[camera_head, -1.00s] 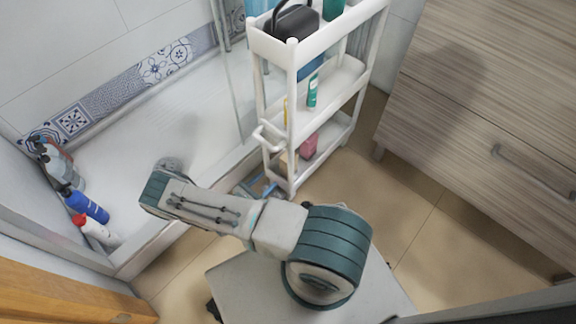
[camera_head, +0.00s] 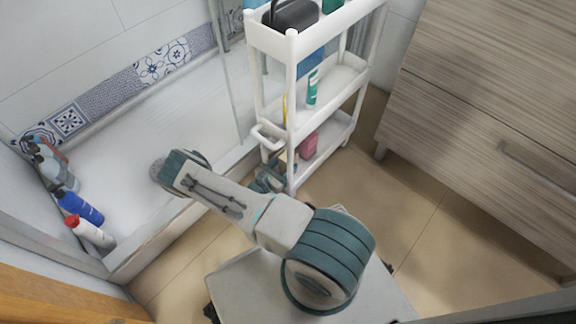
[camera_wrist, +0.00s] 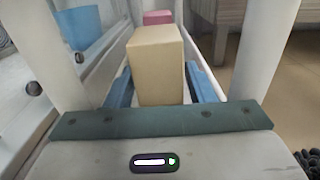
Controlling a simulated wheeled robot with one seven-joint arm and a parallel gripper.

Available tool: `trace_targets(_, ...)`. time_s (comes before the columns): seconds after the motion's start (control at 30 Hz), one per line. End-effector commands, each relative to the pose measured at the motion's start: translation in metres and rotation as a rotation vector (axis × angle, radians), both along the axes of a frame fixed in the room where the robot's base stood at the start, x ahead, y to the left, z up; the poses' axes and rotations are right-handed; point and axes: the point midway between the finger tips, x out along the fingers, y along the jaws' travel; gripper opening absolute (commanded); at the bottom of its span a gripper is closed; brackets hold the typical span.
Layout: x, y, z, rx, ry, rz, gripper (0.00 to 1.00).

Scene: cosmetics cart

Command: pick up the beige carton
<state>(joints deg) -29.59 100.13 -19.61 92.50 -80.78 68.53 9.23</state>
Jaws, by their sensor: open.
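The beige carton (camera_wrist: 157,66) stands upright on the bottom shelf of the white cart, straight ahead in the wrist view. My gripper (camera_wrist: 160,88) is open, with one blue finger on each side of the carton's near part. I cannot tell whether either finger touches it. In the head view my gripper (camera_head: 270,180) is low at the cart's near end, partly behind my arm. The carton is mostly hidden there.
The white cart (camera_head: 292,95) has upper shelves above my gripper and corner posts on both sides. A pink item (camera_wrist: 157,17) stands behind the carton. A blue container (camera_wrist: 78,26) is at upper left. Wooden drawers (camera_head: 490,110) stand right, with clear floor between.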

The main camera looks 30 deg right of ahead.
Motion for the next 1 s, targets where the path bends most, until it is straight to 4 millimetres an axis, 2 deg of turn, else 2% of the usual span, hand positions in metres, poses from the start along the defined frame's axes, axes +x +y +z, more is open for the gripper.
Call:
trace_targets(0.07, 0.0, 0.0, 0.0, 0.0, 0.0, 0.0, 0.49)
trace_targets(0.1, 0.0, 0.0, 0.0, 0.0, 0.0, 0.0, 0.44)
trace_targets(0.2, 0.0, 0.0, 0.0, 0.0, 0.0, 0.0, 0.16)
trace_targets(0.5, 0.0, 0.0, 0.001, -0.001, 0.0, -0.001, 0.15)
trace_targets(0.67, 0.0, 0.0, 0.009, -0.001, 0.0, -0.001, 0.15)
trace_targets(0.77, 0.0, 0.001, 0.021, -0.001, 0.0, 0.0, 0.15)
trace_targets(1.0, 0.0, 0.001, 0.064, -0.001, 0.001, 0.001, 0.15)
